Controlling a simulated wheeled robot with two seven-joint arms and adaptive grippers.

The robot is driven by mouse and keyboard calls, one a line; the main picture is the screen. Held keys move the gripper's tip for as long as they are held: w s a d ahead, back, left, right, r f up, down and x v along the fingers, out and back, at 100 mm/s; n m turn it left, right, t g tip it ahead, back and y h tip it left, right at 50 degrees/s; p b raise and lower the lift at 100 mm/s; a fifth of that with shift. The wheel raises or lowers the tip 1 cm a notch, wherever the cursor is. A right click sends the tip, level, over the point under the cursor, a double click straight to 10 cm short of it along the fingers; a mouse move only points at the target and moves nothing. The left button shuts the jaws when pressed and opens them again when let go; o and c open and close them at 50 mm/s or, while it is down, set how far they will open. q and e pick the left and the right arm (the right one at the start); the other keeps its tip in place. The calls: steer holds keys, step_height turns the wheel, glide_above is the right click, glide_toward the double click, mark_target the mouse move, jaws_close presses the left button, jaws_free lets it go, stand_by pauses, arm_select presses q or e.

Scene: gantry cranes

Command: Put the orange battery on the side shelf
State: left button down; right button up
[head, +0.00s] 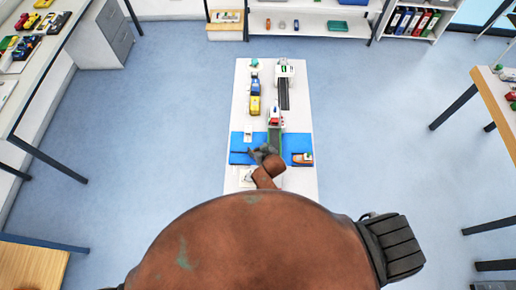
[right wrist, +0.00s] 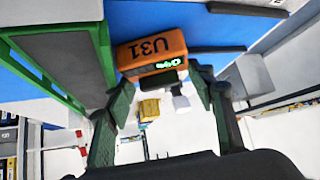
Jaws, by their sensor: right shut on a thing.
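The orange battery (right wrist: 152,50), marked U31 with a small green display, is between the fingertips of my right gripper (right wrist: 162,88) in the right wrist view. The gripper is shut on it. In the head view my right gripper (head: 266,154) is over the blue part of the white table, beside the grey and green strip. The battery is not clearly visible there. A white shelf (head: 312,14) with small items stands at the back; I cannot tell whether it is the side shelf. My left gripper is not in view.
The narrow white table (head: 240,108) bears a blue and yellow toy vehicle (head: 255,94), a white crane model (head: 284,70) and a small boat (head: 302,158). Desks stand at left and right. Binders (head: 410,20) fill a back shelf. The blue floor around the table is clear.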

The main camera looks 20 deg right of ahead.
steer(key=o, duration=1)
steer(key=shift+f, duration=0.1)
